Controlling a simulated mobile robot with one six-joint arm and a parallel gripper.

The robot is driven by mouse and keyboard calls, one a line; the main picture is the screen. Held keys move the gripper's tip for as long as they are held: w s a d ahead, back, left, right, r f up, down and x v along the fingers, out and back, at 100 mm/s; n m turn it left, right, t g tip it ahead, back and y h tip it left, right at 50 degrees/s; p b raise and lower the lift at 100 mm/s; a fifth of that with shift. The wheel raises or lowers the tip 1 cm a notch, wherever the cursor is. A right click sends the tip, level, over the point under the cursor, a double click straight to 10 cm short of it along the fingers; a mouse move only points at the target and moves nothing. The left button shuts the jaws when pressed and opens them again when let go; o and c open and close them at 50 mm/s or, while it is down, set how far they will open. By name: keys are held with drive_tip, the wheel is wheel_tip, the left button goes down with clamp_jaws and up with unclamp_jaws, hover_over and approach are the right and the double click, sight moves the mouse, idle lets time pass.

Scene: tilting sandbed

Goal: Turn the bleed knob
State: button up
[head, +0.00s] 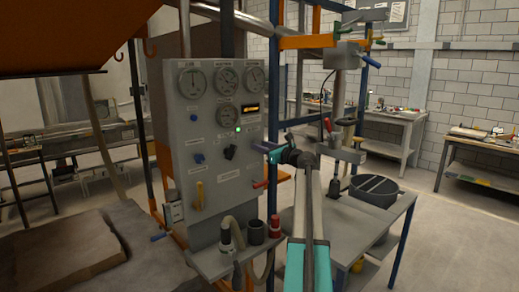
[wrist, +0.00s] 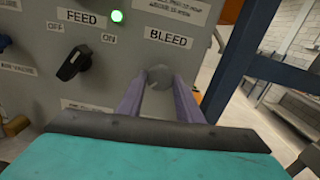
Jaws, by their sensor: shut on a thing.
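The grey control panel (head: 215,130) stands left of centre in the head view. In the wrist view the bleed knob (wrist: 159,75) is a round grey knob below the BLEED label (wrist: 168,39). My gripper (wrist: 160,88) has its two purple-grey fingers on either side of the knob, shut on it. In the head view my gripper (head: 268,150) reaches the panel's right part, and the arm and gripper hide the knob there. The knob's turn angle cannot be told.
The black FEED knob (wrist: 73,63) and a lit green lamp (wrist: 117,16) are left of the bleed knob. A red lever (head: 260,184) sticks out at the panel's lower right. A blue post (wrist: 245,60) stands to the right. A grey cart (head: 350,220) holds a round dark pan (head: 374,190).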

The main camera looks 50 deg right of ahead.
drive_tip(key=shift+n, duration=0.4)
drive_tip(key=o, duration=1)
drive_tip(key=shift+o, duration=0.2)
drive_tip(key=s+a+b, duration=0.1)
drive_tip(key=s+b, duration=0.2)
drive_tip(key=s, duration=1)
drive_tip(key=shift+s, duration=0.4)
